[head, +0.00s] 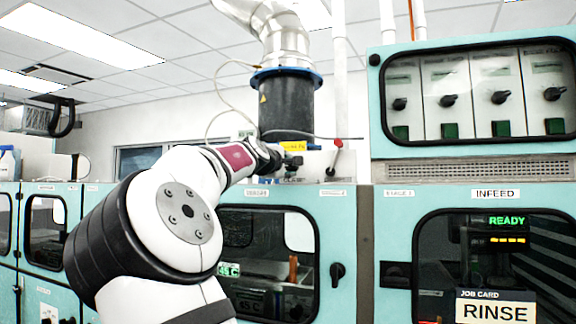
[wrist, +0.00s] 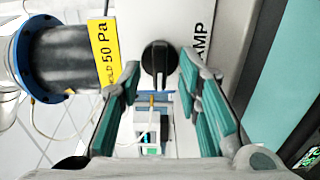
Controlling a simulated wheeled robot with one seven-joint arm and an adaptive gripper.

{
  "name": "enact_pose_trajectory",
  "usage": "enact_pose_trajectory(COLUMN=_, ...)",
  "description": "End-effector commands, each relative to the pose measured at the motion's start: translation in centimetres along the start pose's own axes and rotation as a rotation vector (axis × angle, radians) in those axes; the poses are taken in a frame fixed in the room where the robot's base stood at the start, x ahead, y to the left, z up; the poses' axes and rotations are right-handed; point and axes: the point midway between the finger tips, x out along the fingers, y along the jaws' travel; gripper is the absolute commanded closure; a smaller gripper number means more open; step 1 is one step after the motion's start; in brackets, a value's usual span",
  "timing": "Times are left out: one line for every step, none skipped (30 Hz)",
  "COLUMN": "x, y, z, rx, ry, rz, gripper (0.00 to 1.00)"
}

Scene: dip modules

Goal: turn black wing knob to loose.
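A black wing knob (wrist: 158,60) sits on a pale panel straight ahead in the wrist view, its wing close to upright in the picture. Lettering ending in "AMP" is on the panel to its right. My gripper (wrist: 160,76) is open, with green-padded fingers on either side of the knob in the picture. No contact with the knob shows, and I cannot tell the remaining distance. In the head view my gripper (head: 291,162) is small, by the foot of the dark duct; the knob cannot be made out clearly there.
The dark duct with a blue flange (head: 286,105) stands beside the gripper; a yellow "50 Pa" label (wrist: 104,54) is close to the left finger. A red-tipped lever (head: 338,143) is to the right. Several other black knobs are on the upper right panel (head: 475,95); a door knob (head: 337,271) is below.

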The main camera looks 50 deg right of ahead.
Motion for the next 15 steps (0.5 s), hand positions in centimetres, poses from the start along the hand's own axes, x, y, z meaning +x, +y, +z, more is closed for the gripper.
enact_pose_trajectory(x=0.31, y=0.03, z=0.08, rx=0.000, ry=-0.001, rz=0.000, gripper=0.68)
enact_pose_trajectory(x=0.42, y=0.03, z=0.06, rx=0.001, ry=0.000, rz=0.000, gripper=0.68)
enact_pose_trajectory(x=0.53, y=0.03, z=0.04, rx=0.001, ry=0.000, rz=0.000, gripper=0.68)
enact_pose_trajectory(x=0.60, y=0.03, z=0.04, rx=0.001, ry=0.000, rz=0.000, gripper=0.68)
enact_pose_trajectory(x=0.66, y=0.02, z=0.04, rx=0.001, ry=0.000, rz=0.000, gripper=0.68)
enact_pose_trajectory(x=0.72, y=0.00, z=0.05, rx=0.001, ry=0.000, rz=0.000, gripper=0.68)
enact_pose_trajectory(x=0.75, y=0.00, z=0.05, rx=0.001, ry=0.000, rz=0.000, gripper=0.68)
enact_pose_trajectory(x=0.76, y=-0.01, z=0.05, rx=0.001, ry=0.000, rz=0.000, gripper=0.68)
enact_pose_trajectory(x=0.77, y=-0.02, z=0.04, rx=0.001, ry=0.000, rz=0.000, gripper=0.68)
enact_pose_trajectory(x=0.76, y=-0.02, z=0.04, rx=0.001, ry=0.000, rz=-0.001, gripper=0.68)
enact_pose_trajectory(x=0.76, y=-0.03, z=0.03, rx=0.001, ry=0.000, rz=-0.001, gripper=0.68)
enact_pose_trajectory(x=0.75, y=-0.03, z=0.03, rx=0.001, ry=0.000, rz=-0.001, gripper=0.68)
enact_pose_trajectory(x=0.75, y=-0.03, z=0.03, rx=0.001, ry=0.000, rz=-0.001, gripper=0.68)
enact_pose_trajectory(x=0.75, y=-0.03, z=0.03, rx=0.001, ry=0.000, rz=-0.001, gripper=0.68)
enact_pose_trajectory(x=0.75, y=-0.03, z=0.03, rx=0.001, ry=0.000, rz=-0.001, gripper=0.77)
